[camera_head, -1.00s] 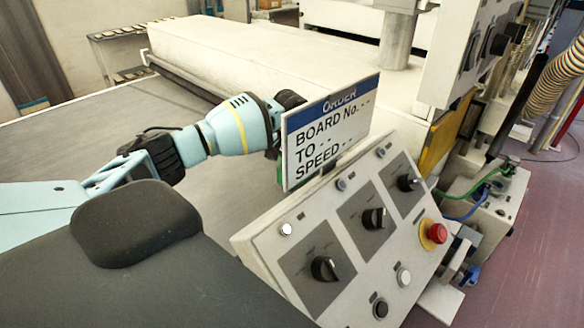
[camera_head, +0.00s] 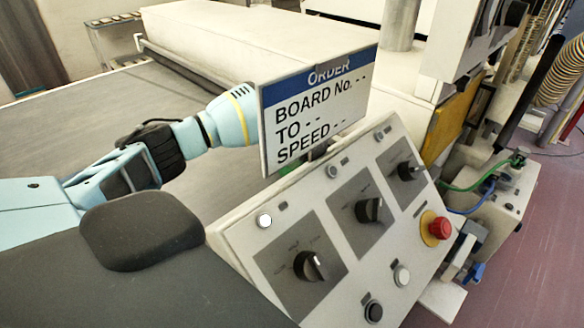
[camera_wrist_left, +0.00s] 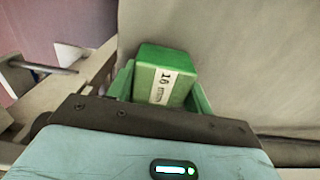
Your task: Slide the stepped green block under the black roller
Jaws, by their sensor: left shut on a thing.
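The green block (camera_wrist_left: 158,62) with a white "16 mm" label shows in the left wrist view, between the fingers of my left gripper (camera_wrist_left: 160,88). The gripper is shut on it. In the head view, my left arm reaches in from the left and its gripper is hidden behind the order board. Only a sliver of green (camera_head: 290,171) shows below the board. The black roller (camera_head: 180,70) looks like the dark bar along the near lower edge of the long white housing. The block is apart from it, nearer the control panel. My right gripper is out of view.
The order board (camera_head: 315,108) stands upright over the sloped control panel (camera_head: 335,235), which carries knobs and a red button (camera_head: 436,228). The grey belt (camera_head: 75,110) is clear on the left. The white housing (camera_head: 215,45) spans the back.

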